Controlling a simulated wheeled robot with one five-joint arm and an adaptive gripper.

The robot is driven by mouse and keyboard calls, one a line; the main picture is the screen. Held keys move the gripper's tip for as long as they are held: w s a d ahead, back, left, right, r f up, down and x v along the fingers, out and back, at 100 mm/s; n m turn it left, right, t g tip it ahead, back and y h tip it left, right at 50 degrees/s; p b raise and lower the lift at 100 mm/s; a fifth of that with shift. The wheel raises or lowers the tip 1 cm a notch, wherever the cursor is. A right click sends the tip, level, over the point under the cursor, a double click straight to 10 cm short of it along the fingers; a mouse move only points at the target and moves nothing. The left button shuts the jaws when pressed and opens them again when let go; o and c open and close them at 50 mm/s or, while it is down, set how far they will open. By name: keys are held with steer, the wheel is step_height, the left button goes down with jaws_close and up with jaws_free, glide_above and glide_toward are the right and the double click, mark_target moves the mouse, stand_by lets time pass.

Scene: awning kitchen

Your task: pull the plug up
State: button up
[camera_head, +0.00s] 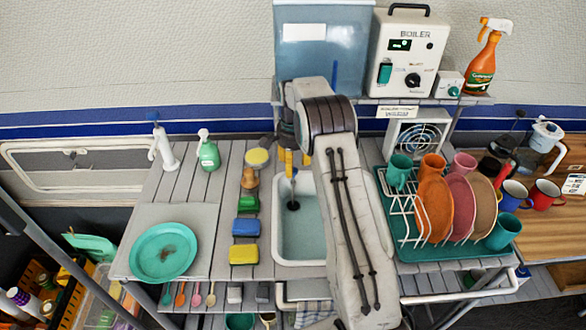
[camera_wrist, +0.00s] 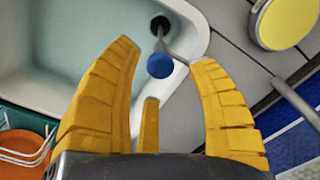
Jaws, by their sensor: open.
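The plug shows in the wrist view as a blue round knob (camera_wrist: 159,66) on a thin rod, with a black base (camera_wrist: 160,22) at the sink's drain. In the head view the black base (camera_head: 293,205) sits on the floor of the white sink (camera_head: 283,262), and the rod rises toward my gripper (camera_head: 291,163). In the wrist view my gripper (camera_wrist: 166,52) is open and empty. Its yellow fingers point toward the knob, which appears in the gap between the two longer fingertips. I cannot tell whether any finger touches it. My arm hides the sink's right part.
Sponges (camera_head: 246,227) line the left rim. A dish rack (camera_head: 408,222) with plates and cups stands right of my arm. The boiler (camera_head: 405,58) stands behind.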

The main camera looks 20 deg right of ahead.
mark_target(293, 178)
steer(key=shift+f, duration=1.2)
jaws_close()
